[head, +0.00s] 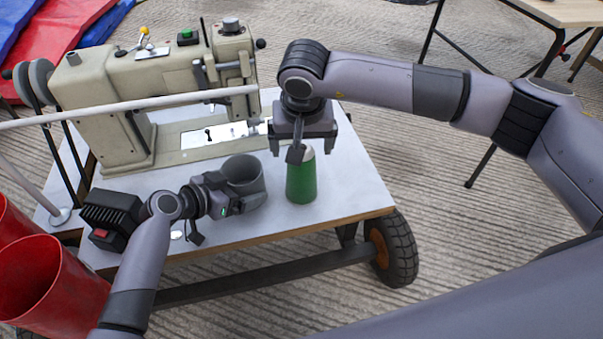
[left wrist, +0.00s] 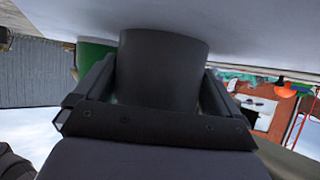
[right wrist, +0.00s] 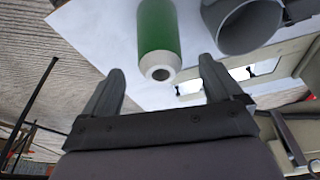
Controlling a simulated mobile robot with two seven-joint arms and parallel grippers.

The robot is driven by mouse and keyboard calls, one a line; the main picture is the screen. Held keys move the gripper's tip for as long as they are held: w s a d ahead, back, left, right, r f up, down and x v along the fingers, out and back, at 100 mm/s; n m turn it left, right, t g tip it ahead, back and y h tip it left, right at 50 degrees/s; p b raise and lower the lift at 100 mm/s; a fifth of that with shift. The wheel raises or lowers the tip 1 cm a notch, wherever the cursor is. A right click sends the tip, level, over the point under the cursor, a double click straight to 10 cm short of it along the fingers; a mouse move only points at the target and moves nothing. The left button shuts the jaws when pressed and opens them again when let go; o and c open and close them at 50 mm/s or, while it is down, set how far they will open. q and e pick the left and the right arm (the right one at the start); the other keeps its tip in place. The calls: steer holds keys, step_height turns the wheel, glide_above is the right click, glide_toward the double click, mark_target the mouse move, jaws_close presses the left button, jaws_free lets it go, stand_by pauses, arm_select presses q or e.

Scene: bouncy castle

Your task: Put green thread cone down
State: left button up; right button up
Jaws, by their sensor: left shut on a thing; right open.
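The green thread cone (head: 301,182) stands upright on the white cart top (head: 345,185), near its right end. It also shows in the right wrist view (right wrist: 158,28) and partly behind the left jaw in the left wrist view (left wrist: 92,55). My right gripper (head: 298,150) is open above and behind the cone; in the right wrist view (right wrist: 160,88) its fingers are apart and empty, with the cone's pale tip beyond them. My left gripper (head: 232,195) is shut on a grey cup (head: 245,175), left of the cone, at the table surface. The cup fills the left wrist view (left wrist: 160,70).
A beige sewing machine (head: 150,90) stands at the back of the cart. A black box with a red switch (head: 112,215) is at the front left. Red buckets (head: 50,285) stand at the lower left. The cart top right of the cone is clear.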

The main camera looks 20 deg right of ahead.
steer(key=shift+x, duration=2.95)
steer(key=c, duration=1.7)
step_height(320, 180, up, 10)
